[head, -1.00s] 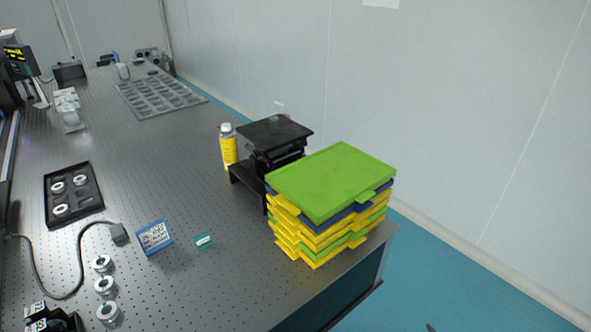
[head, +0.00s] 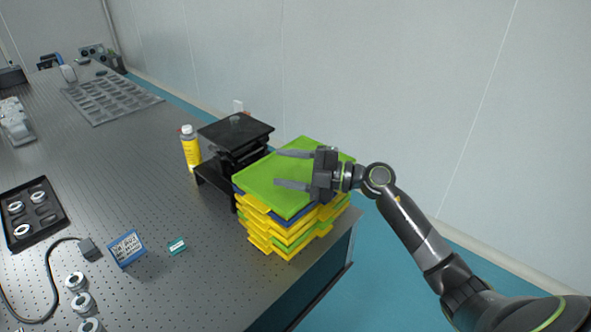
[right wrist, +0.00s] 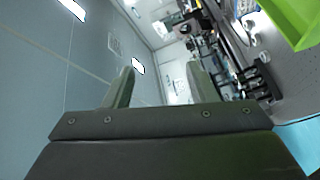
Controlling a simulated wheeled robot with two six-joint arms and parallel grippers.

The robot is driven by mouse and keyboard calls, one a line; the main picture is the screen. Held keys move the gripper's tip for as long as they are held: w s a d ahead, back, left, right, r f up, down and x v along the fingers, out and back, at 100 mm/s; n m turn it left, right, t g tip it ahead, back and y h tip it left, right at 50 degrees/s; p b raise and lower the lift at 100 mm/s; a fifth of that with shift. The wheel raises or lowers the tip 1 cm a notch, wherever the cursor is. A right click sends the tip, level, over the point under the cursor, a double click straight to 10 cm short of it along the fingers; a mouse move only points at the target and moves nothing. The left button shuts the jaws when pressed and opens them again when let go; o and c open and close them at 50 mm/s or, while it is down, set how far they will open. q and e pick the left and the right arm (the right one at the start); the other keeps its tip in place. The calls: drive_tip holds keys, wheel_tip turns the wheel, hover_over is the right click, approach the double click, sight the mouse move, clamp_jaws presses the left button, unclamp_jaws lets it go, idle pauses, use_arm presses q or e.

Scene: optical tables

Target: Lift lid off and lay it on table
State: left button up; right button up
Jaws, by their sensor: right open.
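The lid (head: 258,180) is a flat green panel with a raised, flat top. It lies on a stack of yellow, blue and green trays (head: 274,228) at the table's right corner. My right gripper (head: 278,168) is open and empty, with its fingers over the lid in the head view; I cannot tell its height above it. In the right wrist view its fingers (right wrist: 160,75) are spread with nothing between them, and a green piece, likely the lid (right wrist: 292,22), shows at the upper right. My left gripper is not in view.
A black stand (head: 237,130) and a yellow bottle (head: 191,148) stand just behind and left of the stack. A blue label box (head: 126,248), a small green card (head: 177,246), metal rings and a black tray (head: 34,216) lie on the perforated table. The middle of the table (head: 125,170) is clear.

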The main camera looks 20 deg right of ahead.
drive_tip(key=d+r+m+g+h+p, duration=0.1)
drive_tip(key=d+r+g+h, duration=0.25)
drive_tip(key=d+h, duration=0.4)
drive_tip(key=d+r+m+g+h, duration=0.15)
drive_tip(key=d+g+h, duration=0.3)
drive_tip(key=d, duration=0.55)
drive_tip(key=shift+n+h, duration=0.25)
drive_tip(key=shift+h, duration=0.25)
drive_tip(key=b+x, duration=0.1)
drive_tip(key=x, duration=0.4)
drive_tip(key=b+x, duration=0.1)
drive_tip(key=x, duration=0.4)
drive_tip(key=b+x, duration=0.1)
drive_tip(key=x, duration=0.4)
drive_tip(key=shift+s+f+b, duration=0.25)
drive_tip(key=shift+f+b, duration=0.1)
drive_tip(key=shift+f, duration=0.05)
drive_tip(key=shift+w+f, duration=0.15)
drive_tip(key=shift+f, duration=0.25)
drive_tip(key=shift+c, duration=0.3)
